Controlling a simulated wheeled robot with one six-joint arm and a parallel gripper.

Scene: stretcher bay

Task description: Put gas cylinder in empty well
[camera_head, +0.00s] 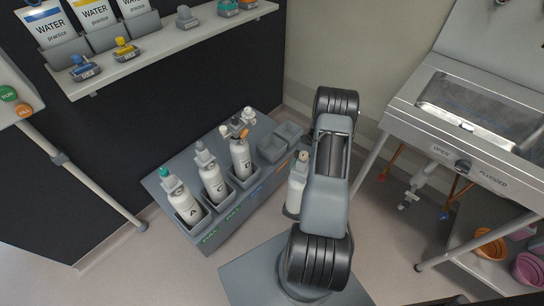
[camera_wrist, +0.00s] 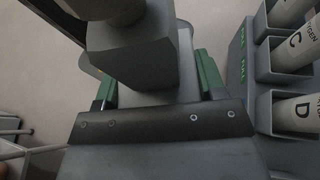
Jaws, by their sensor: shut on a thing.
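A white gas cylinder (camera_head: 296,188) hangs upright beside my arm in the head view, partly hidden by it. My gripper (camera_wrist: 155,85) is shut on its grey valve block (camera_wrist: 145,55) between two green pads in the wrist view. The grey rack (camera_head: 222,222) stands to the left. White cylinders A (camera_head: 184,201), C (camera_head: 211,181) and D (camera_head: 241,158) stand in its wells. Two wells at the far end, one (camera_head: 272,149) and another (camera_head: 289,133), look empty. The held cylinder is to the right of the rack, apart from the wells. Its lower end is hidden in the wrist view.
A shelf (camera_head: 165,48) with water pouches and small clips is at the upper left. A metal sink unit (camera_head: 470,140) on legs stands at the right, with orange and pink bowls (camera_head: 490,245) below it. Bare floor (camera_head: 390,245) lies between my arm and the sink.

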